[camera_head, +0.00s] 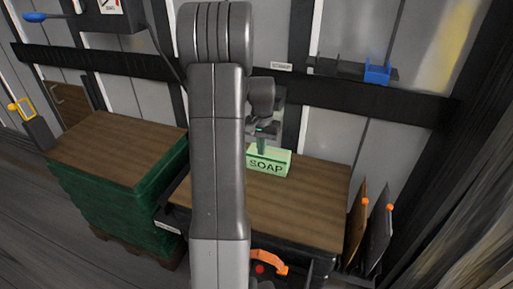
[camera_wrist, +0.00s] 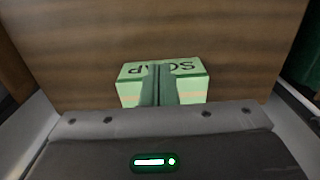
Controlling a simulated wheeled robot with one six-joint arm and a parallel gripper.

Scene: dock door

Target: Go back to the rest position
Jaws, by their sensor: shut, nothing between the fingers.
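My gripper (camera_wrist: 158,85) shows in the wrist view with its two fingers together and nothing between them. In the head view my gripper (camera_head: 262,146) is partly hidden by the arm and sits just above and behind a green soap box. The soap box (camera_head: 268,163) stands on a wooden worktop (camera_head: 310,210), its SOAP label facing the camera. In the wrist view the soap box (camera_wrist: 192,88) lies beyond the fingers, which cover the middle of its label. I cannot tell whether the fingers touch the box.
A green crate stack (camera_head: 120,205) with a wooden top stands at the left. A blue block (camera_head: 377,74) sits on a dark wall shelf. Two panels with orange knobs (camera_head: 365,202) lean at the right of the worktop. An orange handle (camera_head: 270,262) is at the front.

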